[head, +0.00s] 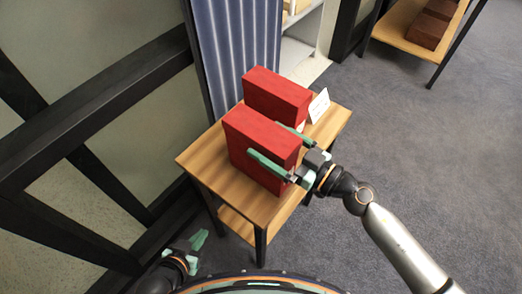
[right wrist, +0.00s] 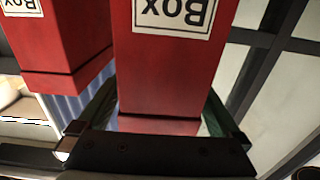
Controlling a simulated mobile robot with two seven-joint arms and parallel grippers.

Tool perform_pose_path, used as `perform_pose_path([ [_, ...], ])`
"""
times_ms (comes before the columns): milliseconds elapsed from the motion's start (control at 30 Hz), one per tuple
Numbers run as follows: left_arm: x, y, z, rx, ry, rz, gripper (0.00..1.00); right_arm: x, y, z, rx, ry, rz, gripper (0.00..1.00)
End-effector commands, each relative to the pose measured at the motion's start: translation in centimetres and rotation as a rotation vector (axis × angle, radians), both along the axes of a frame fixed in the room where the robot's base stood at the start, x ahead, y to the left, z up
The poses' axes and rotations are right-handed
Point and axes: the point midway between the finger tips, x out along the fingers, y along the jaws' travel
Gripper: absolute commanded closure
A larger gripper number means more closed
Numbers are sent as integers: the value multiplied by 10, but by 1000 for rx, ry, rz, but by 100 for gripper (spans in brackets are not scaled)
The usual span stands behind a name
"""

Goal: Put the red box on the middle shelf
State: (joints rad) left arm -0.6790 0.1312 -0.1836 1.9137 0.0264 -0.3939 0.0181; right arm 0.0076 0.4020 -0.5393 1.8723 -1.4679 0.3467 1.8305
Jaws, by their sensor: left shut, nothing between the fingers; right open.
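Two red boxes stand upright on a small wooden table (head: 196,161) in the head view. The nearer red box (head: 250,130) has my right gripper (head: 265,140) at its right end. That gripper is open, with one green finger along each side of the box. In the right wrist view this box (right wrist: 168,75) is between the fingers, its label upside down. The farther red box (head: 276,94) is behind it and also shows in the right wrist view (right wrist: 60,45). My left gripper (head: 198,240) is shut and empty, low at the lower left.
A white shelf unit (head: 296,52) is partly hidden behind a blue curtain (head: 238,50); I cannot tell which shelf is the middle one. A small white card (head: 319,105) stands on the table. Another wooden table (head: 400,30) holds brown boxes (head: 428,30). Carpet to the right is clear.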

Motion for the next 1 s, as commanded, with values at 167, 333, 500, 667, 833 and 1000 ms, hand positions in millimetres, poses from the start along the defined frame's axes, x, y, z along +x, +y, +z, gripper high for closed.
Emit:
perform_pose_path([
  [167, 0, 0, 0, -1, -1, -1, 100, 12, 16, 0, 1, 0, 0, 0],
  [333, 0, 0, 0, -1, -1, -1, 100, 13, 18, 0, -1, 1, 0, 0],
  [500, 1, -1, 0, -1, -1, -1, 100, 13, 18, 0, -1, 1, 0, 9],
  [667, 1, -1, 0, -1, -1, -1, 100, 13, 18, 0, -1, 1, 0, 27],
  [833, 1, -1, 0, -1, -2, -1, 100, 13, 17, 0, -1, 1, 0, 46],
  [1000, 1, -1, 0, -1, -2, -1, 100, 13, 17, 0, -1, 1, 0, 65],
])
